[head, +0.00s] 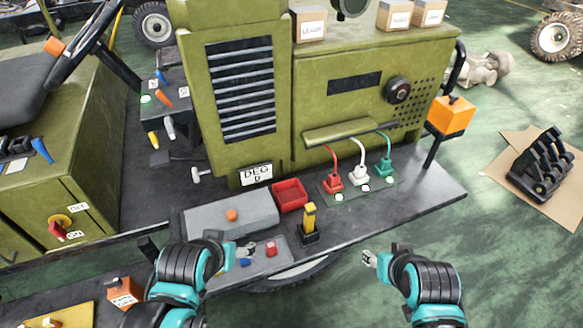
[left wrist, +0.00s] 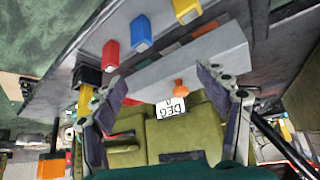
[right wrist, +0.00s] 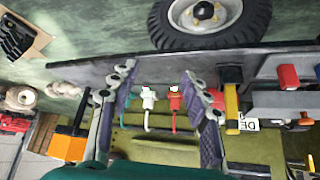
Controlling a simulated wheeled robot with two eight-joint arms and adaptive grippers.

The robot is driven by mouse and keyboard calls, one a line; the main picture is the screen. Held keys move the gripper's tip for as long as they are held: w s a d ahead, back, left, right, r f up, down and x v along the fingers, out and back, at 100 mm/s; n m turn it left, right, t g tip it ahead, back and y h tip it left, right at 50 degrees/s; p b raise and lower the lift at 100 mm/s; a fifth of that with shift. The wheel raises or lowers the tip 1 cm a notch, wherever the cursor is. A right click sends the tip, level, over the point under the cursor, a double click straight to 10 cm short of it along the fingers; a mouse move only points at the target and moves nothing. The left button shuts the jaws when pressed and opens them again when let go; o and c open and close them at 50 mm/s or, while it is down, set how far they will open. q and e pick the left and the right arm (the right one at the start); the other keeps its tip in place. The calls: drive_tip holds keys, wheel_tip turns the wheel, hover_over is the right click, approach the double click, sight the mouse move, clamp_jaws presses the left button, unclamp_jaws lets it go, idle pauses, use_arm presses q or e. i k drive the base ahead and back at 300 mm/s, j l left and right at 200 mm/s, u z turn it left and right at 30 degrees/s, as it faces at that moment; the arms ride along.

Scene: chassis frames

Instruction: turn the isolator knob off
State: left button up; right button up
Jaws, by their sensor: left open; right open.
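The isolator knob (head: 57,231) is red on a yellow plate, low on the green cabinet at the left of the head view. Small white labels sit beside it: the upper (head: 78,208) seems to read OFF, the lower (head: 75,233) ON. The red handle slants down toward the lower left. The knob is not seen in either wrist view. My left gripper (head: 243,251) is open and empty over the bench near the grey box, well right of the knob. My right gripper (head: 371,258) is open and empty, farther right, off the bench's front edge.
The bench carries a grey box (head: 210,222) with an orange button, a red bin (head: 290,192), a yellow-handled lever (head: 309,222) and several coloured plugs (head: 358,175). An orange box (head: 124,294) stands near my left arm.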

sight(56, 228)
drive_tip(key=u, duration=2.1)
